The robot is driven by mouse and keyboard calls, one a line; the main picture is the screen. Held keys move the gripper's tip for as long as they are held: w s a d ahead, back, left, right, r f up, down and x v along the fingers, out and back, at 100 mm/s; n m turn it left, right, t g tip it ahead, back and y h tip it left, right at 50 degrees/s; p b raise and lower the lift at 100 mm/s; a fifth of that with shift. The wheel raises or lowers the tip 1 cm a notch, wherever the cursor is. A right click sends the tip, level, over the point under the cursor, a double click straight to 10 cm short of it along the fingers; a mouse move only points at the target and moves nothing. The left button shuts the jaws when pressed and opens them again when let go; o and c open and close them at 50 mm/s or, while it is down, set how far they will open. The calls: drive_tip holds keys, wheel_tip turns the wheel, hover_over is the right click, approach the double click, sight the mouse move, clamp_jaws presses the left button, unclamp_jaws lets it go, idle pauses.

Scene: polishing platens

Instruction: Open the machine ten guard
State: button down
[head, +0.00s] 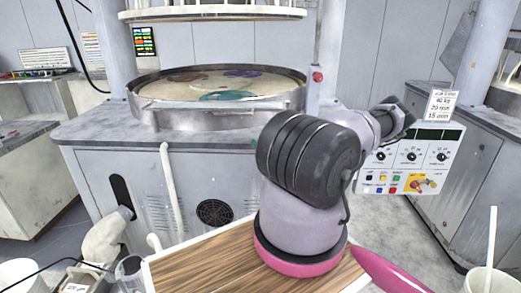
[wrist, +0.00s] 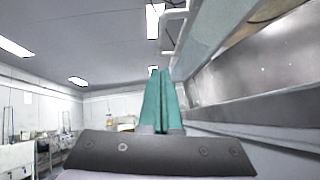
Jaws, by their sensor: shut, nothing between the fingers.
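A polishing machine (head: 150,170) stands ahead in the head view. A raised metal rim (head: 220,118) surrounds its round platen (head: 190,85), which has several coloured discs on it. A round upper part with upright bars (head: 212,13) hangs above the platen. I cannot tell which part is the guard, and no machine number is readable. My gripper (wrist: 161,74) shows in the wrist view with its teal fingers shut together and empty. Close on its right is a long metal surface (wrist: 260,75); I see no clear contact.
A control panel (head: 412,160) with knobs and buttons hangs at the right, under a sign (head: 440,104). Another machine (head: 475,165) stands beyond it. A wooden board (head: 200,265) lies in front, near a pink object (head: 385,270) and a white cup (head: 487,280). Floor shows at the right.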

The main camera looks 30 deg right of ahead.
sight(246, 114)
drive_tip(key=w+a+r, duration=0.2)
drive_tip(key=w+r, duration=0.1)
drive_tip(key=r, duration=0.4)
drive_tip(key=shift+w+r, duration=0.3)
drive_tip(key=shift+r, duration=0.05)
drive_tip(key=r+m+t+h, duration=0.1)
drive_tip(key=r+m, duration=0.1)
drive_tip(key=r+m+t+h, duration=0.1)
drive_tip(key=m+h, duration=0.1)
drive_tip(key=shift+s+a+r+m+h, duration=0.1)
drive_tip(key=shift+a+r+m+h, duration=0.1)
drive_tip(key=shift+r+m+h, duration=0.15)
drive_tip(key=shift+d+r, duration=0.1)
drive_tip(key=shift+r, duration=0.4)
